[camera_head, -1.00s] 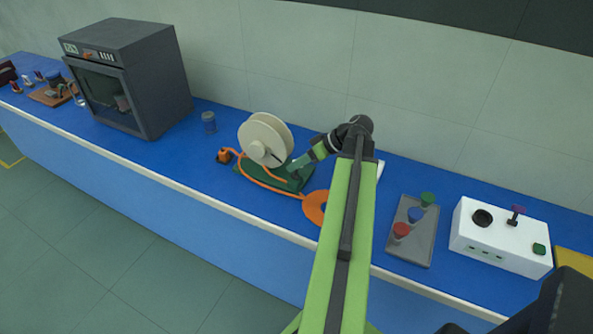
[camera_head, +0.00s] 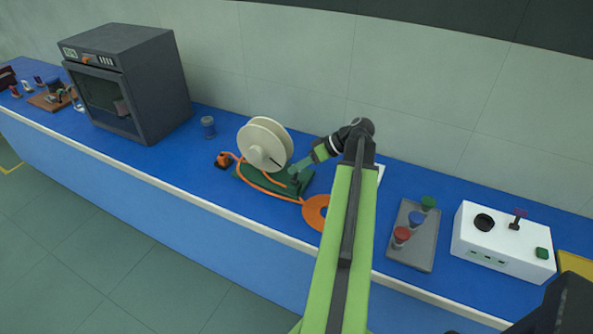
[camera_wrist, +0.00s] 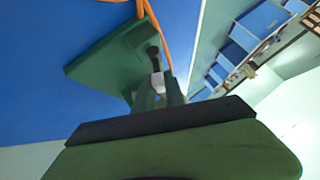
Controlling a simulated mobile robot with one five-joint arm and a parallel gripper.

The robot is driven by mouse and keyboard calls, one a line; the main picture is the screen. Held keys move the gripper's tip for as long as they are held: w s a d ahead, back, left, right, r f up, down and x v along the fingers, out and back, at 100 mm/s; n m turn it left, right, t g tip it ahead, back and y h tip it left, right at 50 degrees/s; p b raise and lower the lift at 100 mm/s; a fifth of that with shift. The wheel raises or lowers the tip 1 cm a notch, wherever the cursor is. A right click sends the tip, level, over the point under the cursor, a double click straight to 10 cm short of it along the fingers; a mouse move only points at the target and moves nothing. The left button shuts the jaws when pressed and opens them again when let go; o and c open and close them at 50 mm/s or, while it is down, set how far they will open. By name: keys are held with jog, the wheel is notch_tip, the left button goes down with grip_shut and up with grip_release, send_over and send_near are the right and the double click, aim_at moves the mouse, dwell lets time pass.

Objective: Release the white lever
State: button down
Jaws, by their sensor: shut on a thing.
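My gripper (camera_head: 297,172) reaches down to the green base (camera_head: 248,181) beside a large cream spool (camera_head: 259,148). In the wrist view my gripper (camera_wrist: 160,94) has its green fingers close together around a small white piece, which looks like the white lever (camera_wrist: 158,83). A dark rounded part sits just beyond it, above the green base (camera_wrist: 105,65). In the head view the lever is too small and covered to make out. An orange line (camera_head: 262,187) runs over the base; it also shows in the wrist view (camera_wrist: 155,20).
A grey tray (camera_head: 412,248) with coloured caps and a white control box (camera_head: 503,243) stand further right. Blue bench is clear in front.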

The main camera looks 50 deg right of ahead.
jog(key=shift+w+d+f, duration=0.1)
jog(key=shift+d+f, duration=0.1)
jog(key=shift+d, duration=0.05)
jog(key=shift+a+r+y, duration=0.1)
jog(key=shift+r+y, duration=0.05)
jog(key=shift+y, duration=0.15)
jog(key=c, duration=1.4)
grip_release()
jog(key=p+v, duration=1)
jog(key=v, duration=0.7)
jog(key=shift+r, duration=0.1)
